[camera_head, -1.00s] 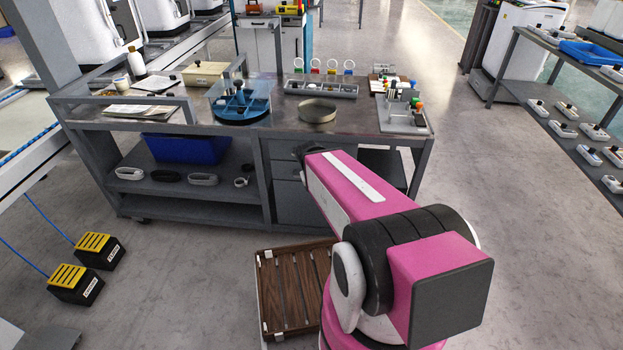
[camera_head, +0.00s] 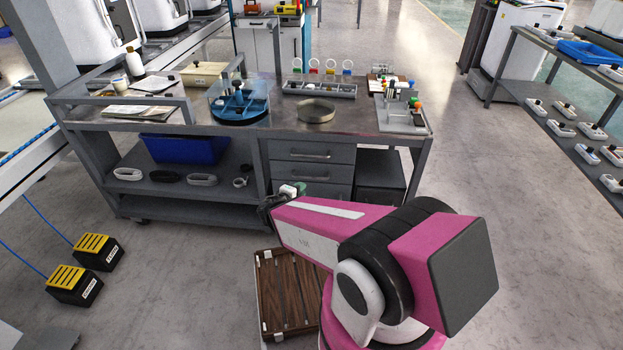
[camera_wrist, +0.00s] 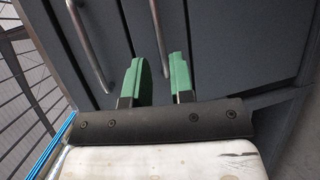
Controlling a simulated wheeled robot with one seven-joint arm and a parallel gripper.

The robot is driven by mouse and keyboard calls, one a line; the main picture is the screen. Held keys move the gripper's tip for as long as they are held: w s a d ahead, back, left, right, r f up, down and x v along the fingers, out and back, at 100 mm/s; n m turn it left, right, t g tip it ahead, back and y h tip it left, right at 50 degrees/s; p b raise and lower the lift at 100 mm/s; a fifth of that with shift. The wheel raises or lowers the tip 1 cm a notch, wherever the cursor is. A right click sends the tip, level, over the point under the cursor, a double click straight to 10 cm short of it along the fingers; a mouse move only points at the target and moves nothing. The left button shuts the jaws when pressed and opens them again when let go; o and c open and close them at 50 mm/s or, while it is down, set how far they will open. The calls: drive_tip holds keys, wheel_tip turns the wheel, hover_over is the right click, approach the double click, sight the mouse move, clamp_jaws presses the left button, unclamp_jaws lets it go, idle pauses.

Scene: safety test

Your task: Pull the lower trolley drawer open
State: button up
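The trolley (camera_head: 185,128) stands ahead with a stack of drawers under its right half. The upper drawer (camera_head: 330,153) and the drawer below it (camera_head: 328,172) look shut, each with a bar handle. The lowest front (camera_head: 335,190) is partly hidden by my arm. My gripper (camera_head: 294,189) is at the left side of the drawer stack, low down. In the wrist view, its green fingers (camera_wrist: 156,80) are apart, before a dark drawer front. One bar handle (camera_wrist: 160,36) runs toward the gap between them; another handle (camera_wrist: 86,45) lies to the left. I cannot tell whether the fingers touch the handle.
A slatted wooden pallet (camera_head: 290,290) lies on the floor beneath my arm. A blue bin (camera_head: 187,149) and several rings sit on the trolley shelf. Black and yellow boxes (camera_head: 75,285) stand on the floor at left.

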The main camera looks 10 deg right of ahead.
sight(311, 178)
drive_tip(key=shift+n+t, duration=0.3)
drive_tip(key=shift+t, duration=0.1)
drive_tip(key=x, duration=1)
drive_tip(key=shift+w+a+f, duration=0.1)
drive_tip(key=shift+w+a, duration=0.1)
drive_tip(key=shift+w, duration=0.15)
clamp_jaws()
